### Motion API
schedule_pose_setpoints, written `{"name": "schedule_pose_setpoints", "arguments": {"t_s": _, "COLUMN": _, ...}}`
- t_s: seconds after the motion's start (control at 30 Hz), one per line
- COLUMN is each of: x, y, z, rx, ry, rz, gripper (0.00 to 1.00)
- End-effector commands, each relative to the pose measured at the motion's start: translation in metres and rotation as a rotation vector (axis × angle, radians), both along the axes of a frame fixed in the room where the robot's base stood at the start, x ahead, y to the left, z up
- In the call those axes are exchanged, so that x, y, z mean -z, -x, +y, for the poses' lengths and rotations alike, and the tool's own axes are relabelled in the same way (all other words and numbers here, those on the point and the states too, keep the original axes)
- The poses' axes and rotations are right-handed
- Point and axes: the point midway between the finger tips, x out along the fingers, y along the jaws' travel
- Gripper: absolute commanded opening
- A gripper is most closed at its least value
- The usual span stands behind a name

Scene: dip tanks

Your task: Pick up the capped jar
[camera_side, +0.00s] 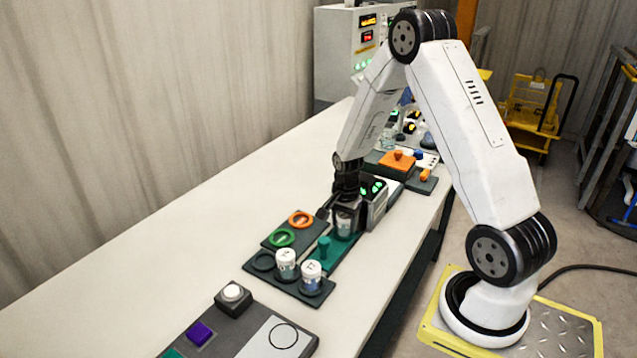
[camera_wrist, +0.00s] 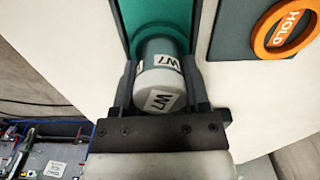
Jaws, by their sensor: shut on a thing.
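The capped jar (camera_side: 344,223) is between the fingers of my gripper (camera_side: 338,210) in the side view, partly hidden by them. In the wrist view the jar (camera_wrist: 160,68) has a grey-white cap and labels that look like "W7". My gripper (camera_wrist: 160,85) is shut on it, with one dark finger on each side. The jar is over a round teal seat on a teal strip (camera_wrist: 130,12). I cannot tell whether its base still touches the seat.
Two other white-capped jars, (camera_side: 286,263) and (camera_side: 311,276), stand in a dark rack in front. An orange ring (camera_side: 301,220) and a green ring (camera_side: 282,238) lie on a dark plate to the left. The table's left side is clear.

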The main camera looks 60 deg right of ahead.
Motion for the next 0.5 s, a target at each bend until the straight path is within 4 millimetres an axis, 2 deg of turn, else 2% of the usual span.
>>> {"name": "schedule_pose_setpoints", "arguments": {"t_s": 0.3, "x": -0.0012, "y": -0.0003, "z": -0.0002, "rx": 0.0, "ry": 0.001, "rz": -0.001, "gripper": 0.0}}
{"name": "schedule_pose_setpoints", "arguments": {"t_s": 0.5, "x": -0.0089, "y": -0.0005, "z": -0.0004, "rx": 0.0, "ry": 0.001, "rz": -0.001, "gripper": 0.0}}
